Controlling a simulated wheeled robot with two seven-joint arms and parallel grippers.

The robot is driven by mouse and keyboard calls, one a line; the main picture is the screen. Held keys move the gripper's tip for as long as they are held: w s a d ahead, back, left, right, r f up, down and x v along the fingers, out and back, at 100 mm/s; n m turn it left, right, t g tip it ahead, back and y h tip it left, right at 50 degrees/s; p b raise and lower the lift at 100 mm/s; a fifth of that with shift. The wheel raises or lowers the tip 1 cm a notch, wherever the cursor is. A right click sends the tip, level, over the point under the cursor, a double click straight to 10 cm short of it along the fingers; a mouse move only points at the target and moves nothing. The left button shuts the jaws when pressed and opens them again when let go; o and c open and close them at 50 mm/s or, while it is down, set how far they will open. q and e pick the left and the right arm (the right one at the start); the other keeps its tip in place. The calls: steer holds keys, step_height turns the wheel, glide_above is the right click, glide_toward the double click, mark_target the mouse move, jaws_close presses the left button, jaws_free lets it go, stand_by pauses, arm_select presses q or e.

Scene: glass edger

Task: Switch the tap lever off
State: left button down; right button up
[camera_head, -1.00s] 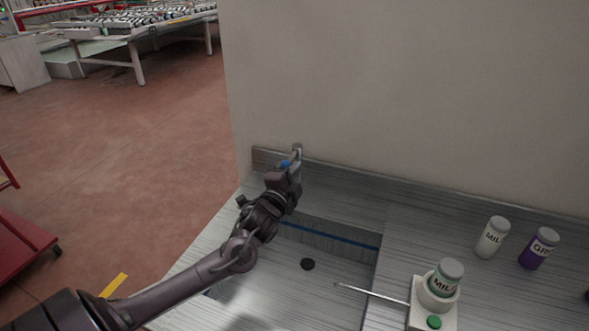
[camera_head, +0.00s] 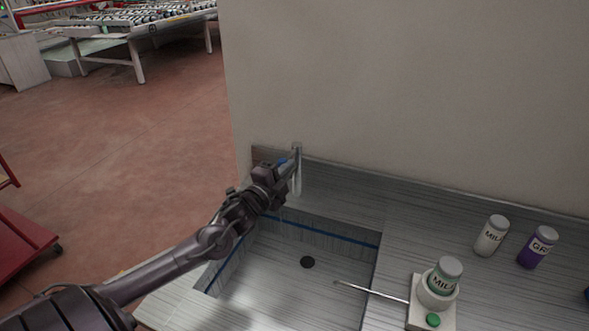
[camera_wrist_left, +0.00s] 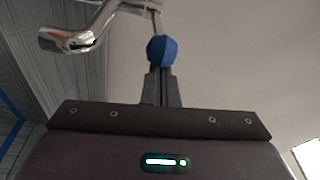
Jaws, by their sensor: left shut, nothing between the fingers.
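The metal tap (camera_head: 297,168) stands at the back of the sink, and its curved spout (camera_wrist_left: 72,38) shows at the upper left of the left wrist view. The tap lever ends in a blue knob (camera_wrist_left: 162,50); a bit of its blue (camera_head: 282,161) shows beside the tap in the head view. My left gripper (camera_head: 284,173) is shut and empty at the tap's left side. In the left wrist view its fingertips (camera_wrist_left: 161,73) are right at the knob's lower edge; I cannot tell whether they touch. My right gripper is not in view.
The sink basin (camera_head: 270,275) with a dark drain lies below. A mixer-like stand (camera_head: 420,315) with a green button holds a jar, and a thin rod points over the basin. A white jar (camera_head: 491,236) and purple jar (camera_head: 538,248) stand right. A wall rises behind.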

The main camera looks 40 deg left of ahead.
arm_select(q)
steer(key=a+m+h, duration=0.1)
steer(key=h, duration=0.1)
steer(key=m+h, duration=0.1)
steer(key=shift+s+a+m+h, duration=0.3)
steer(key=shift+a+h, duration=0.1)
steer(key=shift+s+a, duration=0.15)
steer(key=shift+a, duration=0.15)
steer(key=a, duration=0.5)
steer(key=shift+a+r, duration=0.15)
steer(key=shift+r, duration=0.05)
